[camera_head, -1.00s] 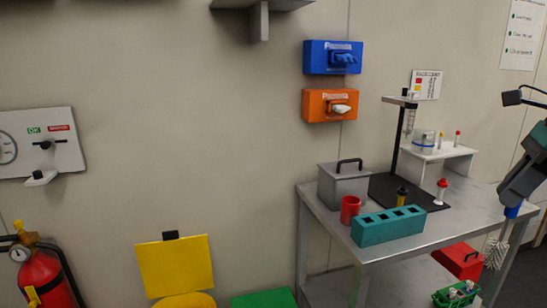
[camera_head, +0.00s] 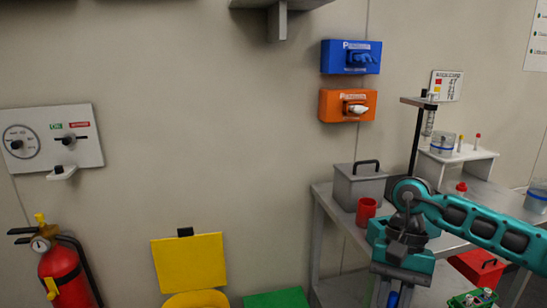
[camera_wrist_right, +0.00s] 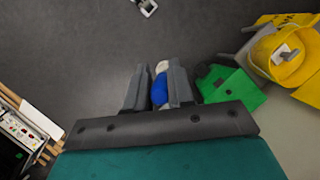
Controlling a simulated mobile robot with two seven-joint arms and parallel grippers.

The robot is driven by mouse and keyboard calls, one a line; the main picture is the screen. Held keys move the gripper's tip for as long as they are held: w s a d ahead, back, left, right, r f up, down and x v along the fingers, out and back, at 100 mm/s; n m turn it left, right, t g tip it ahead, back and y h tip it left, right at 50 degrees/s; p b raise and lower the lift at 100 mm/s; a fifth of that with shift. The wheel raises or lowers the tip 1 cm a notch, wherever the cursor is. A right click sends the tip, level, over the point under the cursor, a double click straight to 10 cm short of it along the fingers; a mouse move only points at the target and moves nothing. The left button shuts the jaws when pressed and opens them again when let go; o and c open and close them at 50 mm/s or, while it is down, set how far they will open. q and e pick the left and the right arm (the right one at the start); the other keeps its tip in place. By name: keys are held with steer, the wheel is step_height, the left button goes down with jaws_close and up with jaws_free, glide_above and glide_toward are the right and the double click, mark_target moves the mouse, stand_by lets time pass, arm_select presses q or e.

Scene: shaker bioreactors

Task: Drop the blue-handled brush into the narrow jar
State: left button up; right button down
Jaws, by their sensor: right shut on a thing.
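My right gripper (camera_head: 393,282) points down in front of the metal table. It is shut on the blue-handled brush (camera_head: 393,299), of which only a bit of blue handle shows at the bottom edge. In the right wrist view the blue handle (camera_wrist_right: 160,92) sits between the two fingers (camera_wrist_right: 158,88), with a whitish part beyond it. A clear jar with a blue band (camera_head: 443,145) stands on the white stand. Another clear jar with a blue band (camera_head: 538,196) is cut off at the right edge. I cannot tell which is the narrow jar. My left gripper is out of view.
The metal table (camera_head: 337,213) carries a grey lidded box (camera_head: 358,187) and a red cup (camera_head: 366,211); my right arm hides much of its top. A yellow bin (camera_head: 188,262) and a green object (camera_head: 278,300) stand left of it. A fire extinguisher (camera_head: 62,275) is farther left.

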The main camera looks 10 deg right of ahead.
steer(key=a+n+h, duration=0.2)
steer(key=a+n, duration=0.4)
steer(key=shift+w+a+r+n+g, duration=0.3)
steer(key=shift+w+r+n+g, duration=0.05)
steer(key=shift+w+n+g, duration=0.1)
